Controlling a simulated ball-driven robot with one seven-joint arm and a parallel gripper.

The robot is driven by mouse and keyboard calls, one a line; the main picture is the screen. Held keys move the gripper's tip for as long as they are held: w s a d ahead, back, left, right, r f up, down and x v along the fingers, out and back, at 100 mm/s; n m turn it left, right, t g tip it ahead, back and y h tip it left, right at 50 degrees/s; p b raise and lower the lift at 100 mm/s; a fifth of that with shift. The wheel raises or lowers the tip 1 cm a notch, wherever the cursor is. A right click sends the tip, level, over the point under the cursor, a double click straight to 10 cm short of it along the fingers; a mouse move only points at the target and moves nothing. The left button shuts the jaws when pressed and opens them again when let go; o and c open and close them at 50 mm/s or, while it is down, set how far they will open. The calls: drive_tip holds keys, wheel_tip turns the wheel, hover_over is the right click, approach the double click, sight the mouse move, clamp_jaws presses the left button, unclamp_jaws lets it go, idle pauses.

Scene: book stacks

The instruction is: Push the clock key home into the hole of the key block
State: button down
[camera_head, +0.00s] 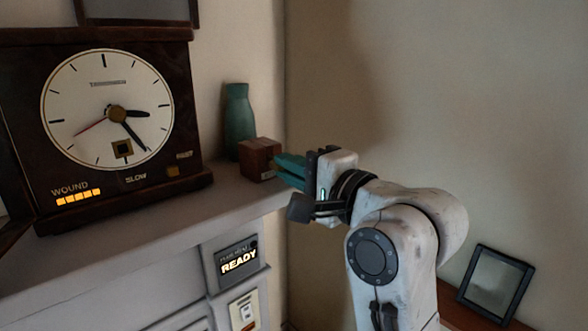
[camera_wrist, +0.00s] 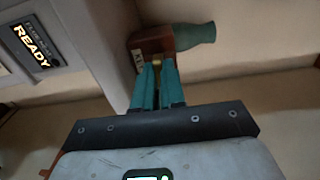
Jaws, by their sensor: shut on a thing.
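The key block, a brown wooden block (camera_head: 258,160), stands on the mantel shelf to the right of the clock. It shows again at the top of the wrist view (camera_wrist: 152,41), with a pale label on its side. My gripper (camera_head: 283,168) has teal fingers and reaches the block's right side. In the wrist view the fingertips (camera_wrist: 157,70) are close together at the block's near face. A small yellowish bit of the clock key (camera_wrist: 157,62) shows between them. The fingers hide most of the key and the hole, so I cannot tell how deep it sits.
A dark wooden clock (camera_head: 108,110) with a white dial stands left on the shelf (camera_head: 215,205). A green bottle (camera_head: 238,120) stands just behind the block. A panel (camera_head: 238,262) reading READY is below the shelf. A dark frame (camera_head: 496,283) stands lower right.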

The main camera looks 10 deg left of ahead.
drive_tip(key=shift+w+a, duration=0.25)
drive_tip(key=shift+a, duration=0.05)
drive_tip(key=c, duration=1.1)
unclamp_jaws()
drive_tip(key=shift+c, duration=0.2)
drive_tip(key=b+v, duration=0.3)
drive_tip(key=v, duration=0.7)
drive_tip(key=shift+s+d, duration=0.3)
